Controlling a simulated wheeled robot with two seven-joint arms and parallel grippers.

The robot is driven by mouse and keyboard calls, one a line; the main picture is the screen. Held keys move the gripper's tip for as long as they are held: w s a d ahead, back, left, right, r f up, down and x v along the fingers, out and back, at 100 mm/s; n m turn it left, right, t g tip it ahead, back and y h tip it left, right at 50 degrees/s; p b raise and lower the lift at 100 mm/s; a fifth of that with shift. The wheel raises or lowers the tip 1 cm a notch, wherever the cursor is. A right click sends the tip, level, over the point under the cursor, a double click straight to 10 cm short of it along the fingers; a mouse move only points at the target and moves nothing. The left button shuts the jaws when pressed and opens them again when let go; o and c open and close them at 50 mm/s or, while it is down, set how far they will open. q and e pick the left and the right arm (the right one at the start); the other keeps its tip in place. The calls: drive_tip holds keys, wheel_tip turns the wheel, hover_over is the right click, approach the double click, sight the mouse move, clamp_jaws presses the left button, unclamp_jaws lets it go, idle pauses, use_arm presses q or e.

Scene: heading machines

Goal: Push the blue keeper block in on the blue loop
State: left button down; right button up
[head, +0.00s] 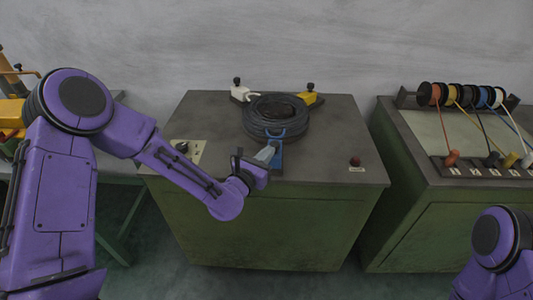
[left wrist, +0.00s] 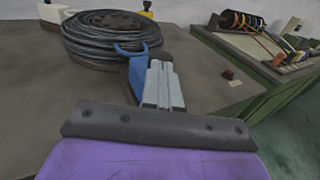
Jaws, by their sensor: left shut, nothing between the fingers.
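The blue keeper block (head: 277,160) sits at the front of the black wire coil (head: 272,117) on the machine top. It also shows in the left wrist view (left wrist: 137,77), partly hidden behind my fingers. The blue loop (head: 276,134) stands up at the coil's front edge and meets the block's coil side. My left gripper (head: 268,153) is shut and empty, its fingertips at the block's front left; I cannot tell whether they touch it. The left wrist view shows its grey fingers (left wrist: 161,84) together, beside the block. My right gripper is out of view; only part of that arm shows.
A white block (head: 241,94) and a yellow block (head: 308,100), each with a black knob, stand behind the coil. A dial plate (head: 187,152) is at the left and a red button (head: 355,161) at the right. Another bench (head: 450,180) with coloured wire spools stands right, across a gap.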

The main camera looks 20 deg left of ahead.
use_arm(q)
drive_tip(key=w, duration=0.1)
drive_tip(key=w+a+b, duration=0.1)
drive_tip(key=w, duration=0.2)
drive_tip(key=shift+w+a+f, duration=0.15)
drive_tip(key=shift+w+a, duration=0.1)
drive_tip(key=shift+w, duration=0.1)
drive_tip(key=shift+w+a, duration=0.2)
drive_tip(key=shift+w, duration=0.1)
drive_tip(key=shift+r, duration=0.35)
